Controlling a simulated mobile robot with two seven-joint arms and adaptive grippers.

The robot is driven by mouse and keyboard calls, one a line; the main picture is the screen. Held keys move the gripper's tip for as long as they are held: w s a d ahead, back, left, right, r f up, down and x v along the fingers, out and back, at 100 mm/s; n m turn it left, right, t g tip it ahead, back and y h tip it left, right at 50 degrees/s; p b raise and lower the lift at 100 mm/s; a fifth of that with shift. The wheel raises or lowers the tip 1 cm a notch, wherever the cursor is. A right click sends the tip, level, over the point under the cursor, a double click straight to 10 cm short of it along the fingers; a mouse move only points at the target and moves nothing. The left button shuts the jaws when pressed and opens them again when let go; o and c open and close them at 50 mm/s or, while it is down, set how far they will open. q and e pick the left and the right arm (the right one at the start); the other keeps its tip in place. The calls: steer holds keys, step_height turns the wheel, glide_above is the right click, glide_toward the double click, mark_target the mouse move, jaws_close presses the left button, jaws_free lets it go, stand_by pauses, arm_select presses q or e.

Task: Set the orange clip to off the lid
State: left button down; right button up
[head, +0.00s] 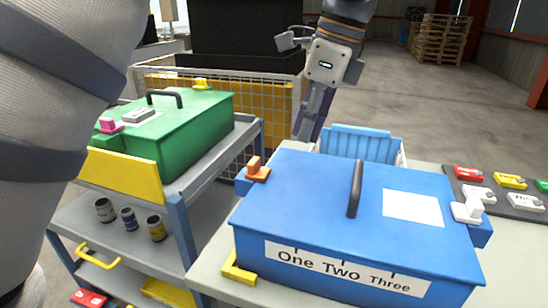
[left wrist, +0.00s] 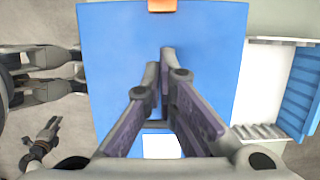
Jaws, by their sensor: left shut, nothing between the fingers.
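The blue box's lid (head: 305,185) has a dark handle (head: 355,190) and a white label. The orange clip (head: 258,170) is at the lid's left end, on a blue bracket, with its lever standing up. It also shows at the top edge of the left wrist view (left wrist: 162,5), where it seems to overlap the lid's edge. My left gripper (head: 310,136) is shut and empty, fingers pointing down. In the left wrist view its fingertips (left wrist: 160,68) are over the lid, between clip and handle. Their height is hard to judge.
A white clip (head: 467,210) is at the lid's right end, and a yellow corner piece (head: 238,270) is at the front left. A blue crate (head: 358,143) stands behind. A green box (head: 180,125) sits on a cart to the left; colored tags (head: 510,181) lie right.

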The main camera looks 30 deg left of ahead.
mark_target(258, 168)
arm_select(q)
steer(key=x, duration=0.7)
steer(key=shift+a+f, duration=0.1)
steer(key=shift+f, duration=0.1)
steer(key=a, duration=0.1)
steer(key=s+a+p, duration=0.1)
steer(key=a, duration=0.1)
steer(key=shift+a+r, duration=0.1)
steer(key=shift+a, duration=0.35)
arm_select(e)
steer(key=shift+w+r+t, duration=0.4)
steer(key=shift+w+r, duration=0.3)
steer(key=shift+w, duration=0.1)
arm_select(q)
steer(key=shift+f, duration=0.2)
